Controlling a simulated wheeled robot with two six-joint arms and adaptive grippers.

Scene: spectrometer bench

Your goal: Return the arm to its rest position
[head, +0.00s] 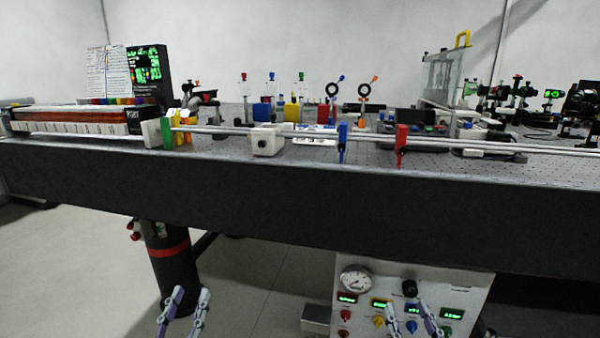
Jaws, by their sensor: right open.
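My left gripper (191,294) shows at the bottom edge, left of centre, below the bench and in front of the floor. Its two pale fingers stand apart with nothing between them. My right gripper (434,317) shows at the bottom edge, right of centre, in front of the control panel (375,268). Its fingers are apart, and I see nothing held. Both grippers point upward in the picture and are lower than the bench top. The rest of both arms is out of view.
The optical bench (300,200) spans the view with its dark front edge. A long metal rail (480,144) with a blue clamp (342,142) and a red clamp (401,145) runs along the front. Several optics stand behind. A dark bench leg (172,270) stands at left; floor (265,285) is clear between.

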